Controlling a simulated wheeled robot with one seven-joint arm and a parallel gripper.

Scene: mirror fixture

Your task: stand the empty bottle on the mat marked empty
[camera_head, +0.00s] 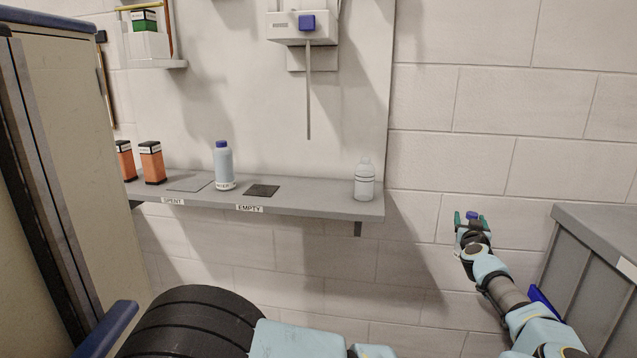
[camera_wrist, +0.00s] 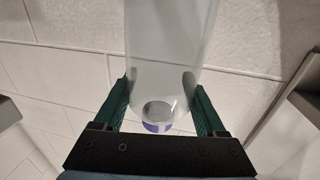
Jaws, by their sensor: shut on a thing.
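My gripper (camera_head: 472,217) is at the lower right of the head view, in front of the wall and right of and below the shelf. It is shut on a translucent bottle (camera_wrist: 170,50) with a blue cap (camera_wrist: 157,127). The bottle looks clear inside in the wrist view, between the green fingers (camera_wrist: 160,105). In the head view only the blue cap shows between the fingers; the body is hidden. The dark mat (camera_head: 262,191) above the EMPTY label (camera_head: 249,208) lies bare on the shelf.
The shelf (camera_head: 310,203) also holds a blue-capped bottle (camera_head: 222,165) between the mats, a pale bottle (camera_head: 364,180) at the right end, a grey mat (camera_head: 190,184) marked SPENT and two orange boxes (camera_head: 151,163). A wall dispenser (camera_head: 300,27) with a rod hangs above. A grey cabinet (camera_head: 595,250) stands right.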

